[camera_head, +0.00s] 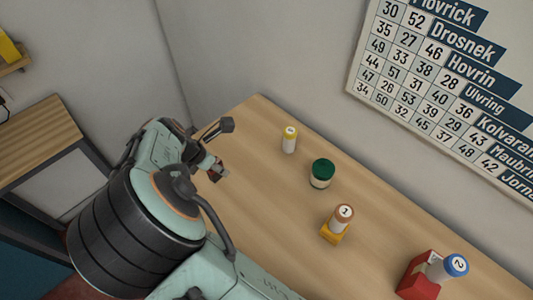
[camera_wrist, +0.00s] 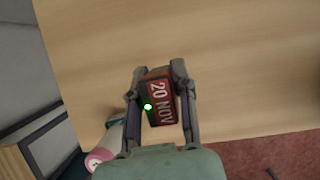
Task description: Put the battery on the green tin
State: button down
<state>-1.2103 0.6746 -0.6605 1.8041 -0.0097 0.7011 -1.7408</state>
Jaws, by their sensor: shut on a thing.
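My gripper (camera_wrist: 158,72) is shut on a small red and dark block marked "20 NOV" with a lit green spot, taken to be the battery (camera_wrist: 162,112). In the head view my gripper (camera_head: 222,150) is over the left end of the wooden counter, and part of the held battery (camera_head: 220,173) shows there. The green tin (camera_head: 321,173), with a dark green top and pale lower side, stands upright on the counter to the right of my gripper, well apart from it. The tin cannot be made out in the wrist view.
A brown-capped cylinder (camera_head: 342,216) is at a yellow block (camera_head: 333,233); a blue-capped one (camera_head: 455,266) is at a red box (camera_head: 418,280). A pink-capped thing (camera_wrist: 97,160) shows in the wrist view. Bare counter (camera_head: 255,200) lies left of the tin.

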jog(key=shift+r, duration=0.1)
jog(key=s+d+r+m+g+h, duration=0.1)
jog(key=s+d+r+m, duration=0.25)
jog(key=d, duration=0.85)
jog(key=s+d+r+m, duration=0.25)
jog(key=s+d, duration=0.25)
jog(key=d, duration=0.7)
send_over(331, 164)
jog(key=s+a, duration=0.1)
jog(key=s, duration=0.1)
jog(key=shift+n+g, duration=0.3)
jog(key=shift+n, duration=0.1)
notch_tip(331, 164, down, 7)
jog(key=shift+w+a+f, duration=0.15)
jog(key=shift+f, duration=0.05)
jog(key=shift+w+f, duration=0.2)
jog(key=shift+f, duration=0.1)
jog(key=shift+w+f, duration=0.15)
jog(key=shift+f, duration=0.75)
jog(key=shift+w+f, duration=0.15)
jog(key=shift+f, duration=0.75)
jog(key=shift+f, duration=0.15)
